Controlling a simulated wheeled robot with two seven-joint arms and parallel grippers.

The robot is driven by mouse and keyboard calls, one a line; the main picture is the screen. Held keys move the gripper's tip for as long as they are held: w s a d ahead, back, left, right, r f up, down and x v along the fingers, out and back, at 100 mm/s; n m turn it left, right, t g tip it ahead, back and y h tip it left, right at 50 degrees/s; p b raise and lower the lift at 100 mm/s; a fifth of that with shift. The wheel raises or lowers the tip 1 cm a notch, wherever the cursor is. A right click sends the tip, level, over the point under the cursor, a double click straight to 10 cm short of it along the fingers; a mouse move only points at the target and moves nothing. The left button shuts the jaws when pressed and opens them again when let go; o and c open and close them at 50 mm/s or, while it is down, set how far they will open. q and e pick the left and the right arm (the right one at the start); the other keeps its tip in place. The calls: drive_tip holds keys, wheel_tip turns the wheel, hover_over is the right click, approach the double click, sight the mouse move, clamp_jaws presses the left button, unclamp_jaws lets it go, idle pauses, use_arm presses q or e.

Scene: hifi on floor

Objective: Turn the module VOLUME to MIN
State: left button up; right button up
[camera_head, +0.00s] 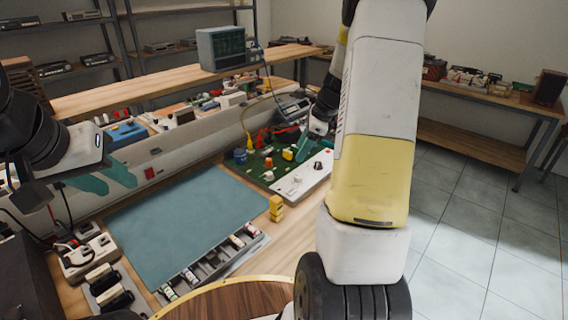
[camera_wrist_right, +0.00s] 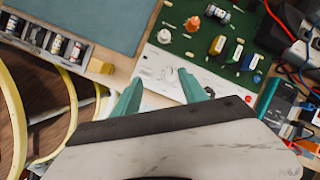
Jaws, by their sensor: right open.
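The white module panel (camera_head: 300,180) lies at the right end of the green board (camera_head: 262,165), with small knobs on its face. My left gripper (camera_head: 104,178) is open and empty, left of the blue mat.
The blue-grey mat (camera_head: 190,220) is bare. A yellow block (camera_head: 276,208) stands at its right edge, and a parts tray (camera_head: 215,262) lies in front. Coloured components (camera_wrist_right: 218,45) and a teal meter (camera_wrist_right: 279,105) are close to my right gripper. A round wooden top (camera_head: 225,300) is nearest.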

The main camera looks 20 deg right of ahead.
sight(298, 175)
drive_tip(key=w+f+m, duration=0.1)
drive_tip(key=f, duration=0.3)
drive_tip(key=w+f+m, duration=0.1)
drive_tip(key=f, duration=0.3)
drive_tip(key=w+d+f+m, duration=0.1)
drive_tip(key=f, duration=0.3)
drive_tip(key=shift+w+f, duration=0.25)
clamp_jaws()
